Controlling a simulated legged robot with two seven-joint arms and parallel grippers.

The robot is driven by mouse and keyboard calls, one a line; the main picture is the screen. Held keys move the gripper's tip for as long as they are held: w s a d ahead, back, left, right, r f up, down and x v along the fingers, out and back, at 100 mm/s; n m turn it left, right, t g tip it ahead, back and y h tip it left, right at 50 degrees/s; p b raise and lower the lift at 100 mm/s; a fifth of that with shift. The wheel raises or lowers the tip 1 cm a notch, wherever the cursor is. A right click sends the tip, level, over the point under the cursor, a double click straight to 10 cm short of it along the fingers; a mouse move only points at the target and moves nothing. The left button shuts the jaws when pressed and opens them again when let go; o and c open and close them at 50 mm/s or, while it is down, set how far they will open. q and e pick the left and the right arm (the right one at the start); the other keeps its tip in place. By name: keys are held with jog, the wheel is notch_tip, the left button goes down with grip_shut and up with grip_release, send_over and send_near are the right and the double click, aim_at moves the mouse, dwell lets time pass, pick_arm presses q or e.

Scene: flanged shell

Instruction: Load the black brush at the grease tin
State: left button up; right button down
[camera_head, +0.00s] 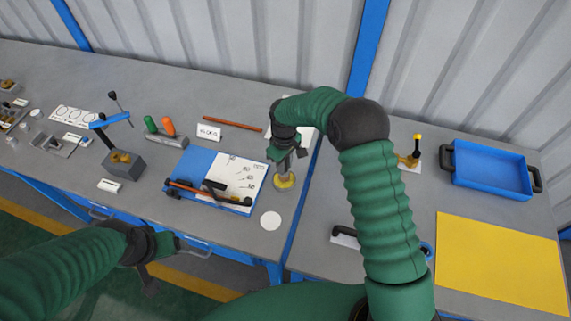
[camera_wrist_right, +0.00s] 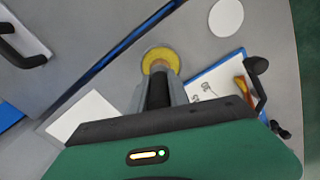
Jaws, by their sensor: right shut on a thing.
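My right gripper (camera_head: 286,166) is shut on the black brush, pointing down at the grease tin. In the right wrist view the brush's dark handle (camera_wrist_right: 159,92) sits between the two grey fingers. The grease tin (camera_head: 285,184) is a small round yellow tin on the bench; in the right wrist view its yellow rim (camera_wrist_right: 148,56) shows beyond the fingertips. The brush's lower end is over or inside the tin; I cannot tell how deep. My left gripper (camera_head: 172,267) is open and empty, low at the left, in front of the bench edge.
A blue board with a white sheet (camera_head: 236,172) and tools lies left of the tin. A white disc (camera_head: 270,220) lies in front of it. A blue tray (camera_head: 490,172) and a yellow mat (camera_head: 500,260) are at the right. A black handle (camera_head: 345,233) lies near my right arm.

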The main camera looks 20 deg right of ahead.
jog(key=shift+a+f, duration=0.1)
jog(key=shift+a, duration=0.25)
jog(key=shift+d+f, duration=0.3)
jog(key=shift+d, duration=0.15)
pick_arm(q)
jog(key=shift+f, duration=0.2)
jog(key=shift+a, duration=0.3)
pick_arm(e)
jog(key=shift+a, duration=0.3)
pick_arm(q)
jog(key=shift+s+d, duration=0.1)
jog(key=shift+d, duration=0.05)
pick_arm(e)
jog(key=shift+d, duration=0.15)
jog(key=shift+s+f, duration=0.1)
pick_arm(q)
jog(key=shift+r, duration=0.1)
